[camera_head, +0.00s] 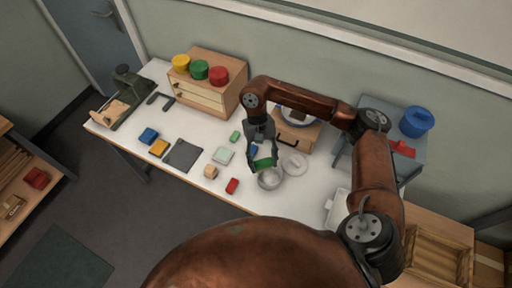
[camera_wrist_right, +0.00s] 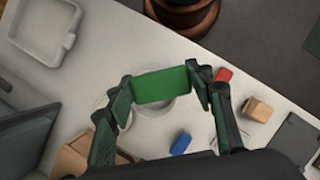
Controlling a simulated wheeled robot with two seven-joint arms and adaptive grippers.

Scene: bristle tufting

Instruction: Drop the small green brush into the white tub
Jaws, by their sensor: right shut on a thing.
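My right gripper (camera_head: 262,158) is shut on a green block (camera_head: 264,163), which appears to be the small green brush. Bristles cannot be made out. In the right wrist view the green block (camera_wrist_right: 160,86) spans between the two fingers (camera_wrist_right: 160,92). A round, pale grey-white tub (camera_head: 270,179) stands on the table just below the held block. In the right wrist view the tub (camera_wrist_right: 155,107) is partly hidden behind the block. A smaller green piece (camera_head: 235,137) lies on the table to the left. My left gripper is not in view.
A round white lid-like disc (camera_head: 295,164) lies right of the tub. A white tray (camera_wrist_right: 45,28) sits at one side. A drawer box (camera_head: 205,95) stands behind.

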